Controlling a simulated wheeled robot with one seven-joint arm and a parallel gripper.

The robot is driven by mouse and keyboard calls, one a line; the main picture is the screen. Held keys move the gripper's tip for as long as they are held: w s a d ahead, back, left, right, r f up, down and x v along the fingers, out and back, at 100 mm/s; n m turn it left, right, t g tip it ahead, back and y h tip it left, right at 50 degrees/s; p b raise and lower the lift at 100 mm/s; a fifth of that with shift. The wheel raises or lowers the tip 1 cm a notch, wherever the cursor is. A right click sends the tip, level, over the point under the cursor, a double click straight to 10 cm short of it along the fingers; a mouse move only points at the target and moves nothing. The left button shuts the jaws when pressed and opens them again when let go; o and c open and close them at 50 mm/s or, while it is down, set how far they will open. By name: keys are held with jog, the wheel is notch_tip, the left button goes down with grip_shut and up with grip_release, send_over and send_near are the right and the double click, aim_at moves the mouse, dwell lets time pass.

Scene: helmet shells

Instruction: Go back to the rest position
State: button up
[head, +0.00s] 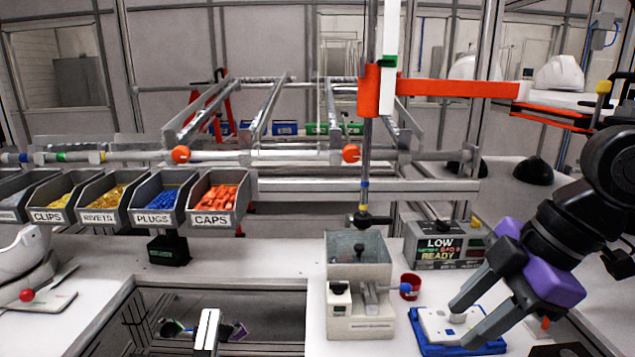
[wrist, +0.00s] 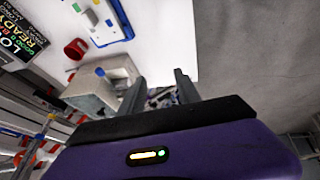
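My gripper (head: 462,323) has a purple body and two grey fingers. It is at the right of the head view, and its fingers overlap the blue tray (head: 425,347) with a white plate in it; I cannot tell the height between them. In the wrist view my gripper (wrist: 160,80) shows its fingers spread apart, with nothing held between them. The blue tray also shows at the top of the wrist view (wrist: 126,22), off to one side of the fingers. No marker for the rest position shows.
A grey press-like machine (head: 360,300), a red cup (head: 410,286) and a display box reading READY (head: 440,244) stand near the tray. Labelled bins (head: 214,198) line the left. An orange arm (head: 450,89) crosses above. A white helmet shell (head: 560,74) sits at the back right.

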jog(key=w+a+r+m+t+y, duration=0.25)
jog(key=w+r+m+t, duration=0.25)
jog(key=r+t, duration=0.3)
jog(key=w+a+r+m+t+y, duration=0.1)
jog(key=w+r+m+t+y, duration=0.4)
jog(key=r+t, duration=0.3)
jog(key=s+d+f+m+t+h, duration=0.2)
jog(key=s+d+f+m+h, duration=0.2)
jog(key=s+f+m+h, duration=0.35)
jog(key=s+d+f+m+t+h, duration=0.3)
jog(key=s+f+m+h, duration=0.25)
jog(key=f+h, duration=0.35)
jog(key=s+a+f+n+g+y, duration=0.1)
jog(key=s+f+g, duration=0.1)
jog(key=s+f, duration=0.5)
jog(key=s+a+f+n+g+y, duration=0.1)
jog(key=s+f+n+g+y, duration=0.1)
jog(key=s+f, duration=0.5)
jog(key=s+a+f+n+g+y, duration=0.1)
jog(key=s+f+g, duration=0.3)
jog(key=s, duration=1.1)
notch_tip(320, 180, down, 3)
jog(key=shift+s+a+r+n, duration=0.1)
jog(key=shift+s+a+n, duration=0.25)
jog(key=shift+n, duration=0.35)
